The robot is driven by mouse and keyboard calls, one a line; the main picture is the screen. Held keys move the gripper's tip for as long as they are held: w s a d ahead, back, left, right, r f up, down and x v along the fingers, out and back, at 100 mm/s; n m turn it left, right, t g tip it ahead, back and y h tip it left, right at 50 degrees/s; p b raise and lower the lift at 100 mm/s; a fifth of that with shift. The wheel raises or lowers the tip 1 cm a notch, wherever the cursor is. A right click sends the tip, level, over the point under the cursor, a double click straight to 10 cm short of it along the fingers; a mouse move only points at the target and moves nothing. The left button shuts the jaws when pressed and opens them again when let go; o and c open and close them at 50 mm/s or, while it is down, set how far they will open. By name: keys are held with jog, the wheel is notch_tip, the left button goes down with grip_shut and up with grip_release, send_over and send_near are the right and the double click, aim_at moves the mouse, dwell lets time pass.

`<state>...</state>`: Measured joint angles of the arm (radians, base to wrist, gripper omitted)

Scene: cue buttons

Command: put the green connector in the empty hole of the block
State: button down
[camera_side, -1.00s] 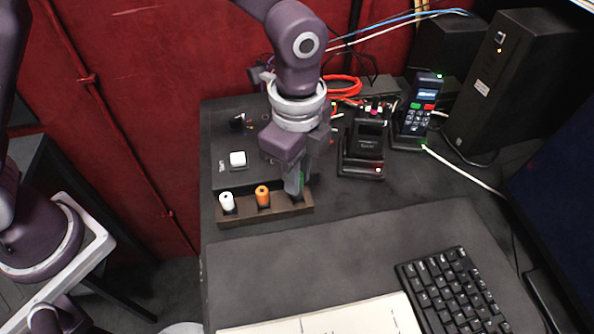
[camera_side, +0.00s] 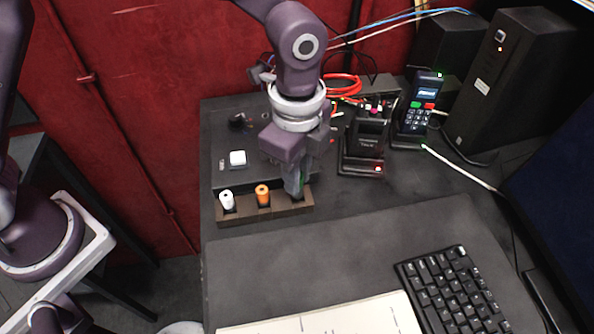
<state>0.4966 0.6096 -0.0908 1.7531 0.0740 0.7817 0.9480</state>
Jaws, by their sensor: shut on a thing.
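The brown block (camera_side: 245,210) lies near the left front of the dark table. A white connector (camera_side: 227,200) stands in its left hole and an orange connector (camera_side: 262,195) stands in its middle hole. My gripper (camera_side: 297,190) points down over the block's right end, shut on the green connector (camera_side: 301,184). Only a thin strip of green shows between the fingers. The fingers hide the right hole, so I cannot tell how deep the connector sits in it.
A dark panel with a white button (camera_side: 238,158) lies behind the block. A keyboard (camera_side: 455,290) and an open book (camera_side: 330,316) lie in front. The table between is clear.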

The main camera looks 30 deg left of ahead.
jog(key=shift+f, duration=1.2)
dwell(0.4)
jog(key=c, duration=1.1)
grip_release()
jog(key=shift+r, duration=0.1)
jog(key=shift+r, duration=3.4)
jog(key=shift+r, duration=0.1)
jog(key=s+a+r+n+t, duration=0.2)
jog(key=s+a+r+n, duration=0.25)
jog(key=a+r, duration=0.2)
jog(key=s+a+r+n+t, duration=0.1)
jog(key=s+a+r+n, duration=0.2)
jog(key=a+r+n, duration=0.4)
jog(key=s+a+f+n+t, duration=0.1)
jog(key=s+a+n+t, duration=0.1)
jog(key=s+a+n, duration=0.4)
jog(key=s+a, duration=0.1)
jog(key=s, duration=0.2)
jog(key=shift+s+f+t, duration=0.25)
jog(key=shift+s+t, duration=0.05)
